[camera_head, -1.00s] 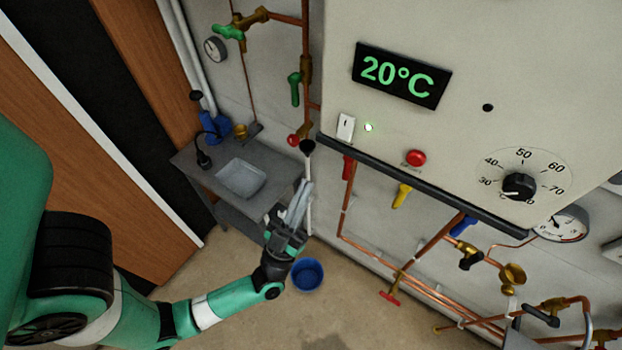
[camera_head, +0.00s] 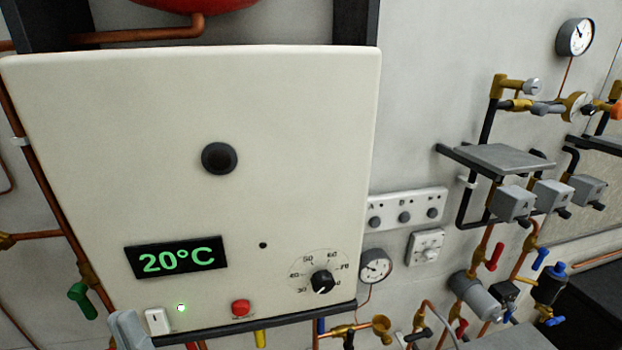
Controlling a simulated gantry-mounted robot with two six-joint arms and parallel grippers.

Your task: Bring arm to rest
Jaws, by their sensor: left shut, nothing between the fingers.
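My left gripper (camera_head: 127,328) shows only as grey fingertips at the bottom edge, left of centre. The fingers are together with nothing seen between them. They are in front of the lower left corner of the white boiler panel (camera_head: 300,130), just left of its white rocker switch (camera_head: 158,320). I cannot tell whether they touch the panel. The rest of my left arm is out of the picture. My right gripper is not in view.
The panel carries a 20°C display (camera_head: 176,257), a red button (camera_head: 241,308) and a black dial (camera_head: 322,281). A green-handled valve (camera_head: 82,299) is at the left. Pipes, valves, grey boxes (camera_head: 513,203) and a gauge (camera_head: 575,37) crowd the right wall.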

